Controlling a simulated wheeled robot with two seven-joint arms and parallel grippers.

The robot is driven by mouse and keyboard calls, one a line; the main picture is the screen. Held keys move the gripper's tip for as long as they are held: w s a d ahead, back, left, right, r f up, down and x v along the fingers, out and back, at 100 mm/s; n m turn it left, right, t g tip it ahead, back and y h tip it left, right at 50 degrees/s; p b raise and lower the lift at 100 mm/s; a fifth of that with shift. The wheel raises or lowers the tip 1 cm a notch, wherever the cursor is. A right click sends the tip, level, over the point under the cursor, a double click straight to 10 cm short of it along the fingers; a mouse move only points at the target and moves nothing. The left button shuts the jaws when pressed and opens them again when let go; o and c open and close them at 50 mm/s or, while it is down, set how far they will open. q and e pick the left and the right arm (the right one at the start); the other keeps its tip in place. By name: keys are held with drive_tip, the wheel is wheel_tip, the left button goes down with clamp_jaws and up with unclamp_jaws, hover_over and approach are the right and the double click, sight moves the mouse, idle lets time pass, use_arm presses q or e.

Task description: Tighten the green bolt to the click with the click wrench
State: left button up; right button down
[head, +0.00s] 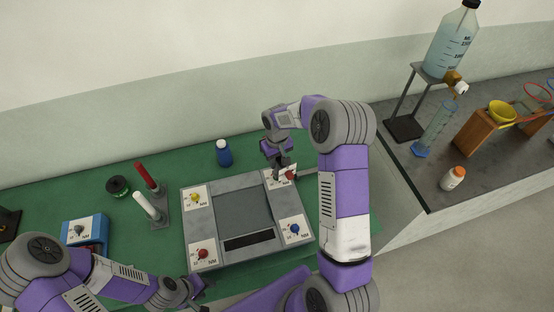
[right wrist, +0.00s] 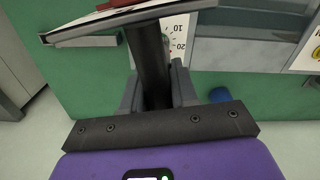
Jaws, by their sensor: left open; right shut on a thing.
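A grey fixture (head: 245,262) lies on the green bench with a dial panel at each corner. A yellow knob (head: 194,198) shows at back left, a red knob (head: 202,254) at front left, a blue knob (head: 294,228) at front right. My right gripper (head: 282,164) is over the back-right panel, shut on a dark shaft (right wrist: 150,62). A red part shows beside its fingers. My left gripper (head: 190,291) is open and empty, in front of the fixture.
A stand with a red handle (head: 147,176) and a white handle (head: 147,206) is left of the fixture. A blue box (head: 85,230), dark round tub (head: 117,186) and blue bottle (head: 223,153) stand nearby. Glassware stands on the right counter (head: 425,180).

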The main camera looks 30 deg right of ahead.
drive_tip(key=shift+f+b, duration=0.3)
drive_tip(key=shift+f, duration=0.1)
drive_tip(key=shift+f, duration=0.15)
idle(0.4)
drive_tip(key=shift+s+a+m+b, duration=0.1)
drive_tip(key=shift+m+b, duration=0.2)
drive_tip(key=shift+b, duration=0.05)
drive_tip(key=shift+s+a+m+b, duration=0.15)
drive_tip(key=shift+m+b, duration=0.15)
drive_tip(key=shift+m, duration=0.5)
drive_tip(key=shift+s+f, duration=0.1)
drive_tip(key=shift+m, duration=0.4)
drive_tip(key=shift+s+m+b, duration=0.1)
drive_tip(key=shift+m+b, duration=0.25)
drive_tip(key=shift+m, duration=0.45)
drive_tip(key=shift+a, duration=0.1)
